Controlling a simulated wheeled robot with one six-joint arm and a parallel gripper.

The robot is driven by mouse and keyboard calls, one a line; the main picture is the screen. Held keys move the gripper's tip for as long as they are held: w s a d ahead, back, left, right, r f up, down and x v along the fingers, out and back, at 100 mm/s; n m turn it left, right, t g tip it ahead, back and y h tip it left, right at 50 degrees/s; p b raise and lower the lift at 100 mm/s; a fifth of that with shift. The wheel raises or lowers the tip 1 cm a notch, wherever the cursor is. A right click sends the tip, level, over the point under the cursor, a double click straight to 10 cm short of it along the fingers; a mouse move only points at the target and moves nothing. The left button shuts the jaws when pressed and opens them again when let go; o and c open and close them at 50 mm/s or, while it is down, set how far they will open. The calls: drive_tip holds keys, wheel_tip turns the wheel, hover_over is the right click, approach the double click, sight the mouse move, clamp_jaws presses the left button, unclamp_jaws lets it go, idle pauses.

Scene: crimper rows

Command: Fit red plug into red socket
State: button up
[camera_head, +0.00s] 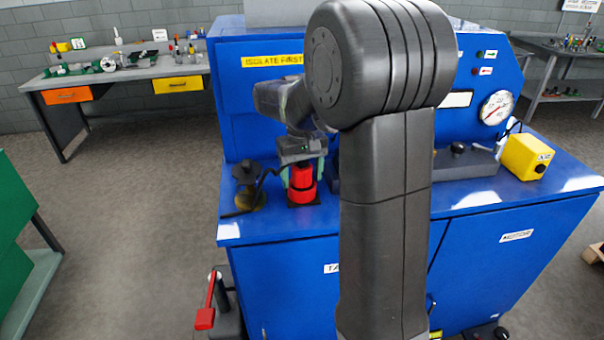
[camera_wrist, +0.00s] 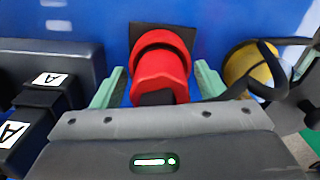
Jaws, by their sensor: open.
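The red plug (camera_wrist: 158,78) shows in the wrist view as the nearer red part. It is in line with the red socket (camera_wrist: 160,40), a red ring on a dark square plate; they appear to touch, but I cannot tell how deep the plug sits. In the head view the red parts (camera_head: 302,184) stand upright on the blue bench top. My gripper (camera_wrist: 158,82) is open, with one pale green finger on each side of the plug and a gap visible at both sides. In the head view my gripper (camera_head: 301,172) is directly above and around the red parts.
A black and yellow fitting (camera_head: 248,188) stands close left of the red parts, with a black cable beside it. Black blocks labelled A (camera_wrist: 42,92) are close by in the wrist view. A yellow box (camera_head: 526,158) stands at the bench's right.

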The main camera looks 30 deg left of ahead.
sight(302, 163)
wheel_tip(302, 163, up, 12)
drive_tip(key=shift+r, duration=0.15)
idle(0.3)
wheel_tip(302, 163, down, 12)
drive_tip(key=shift+r, duration=1.4)
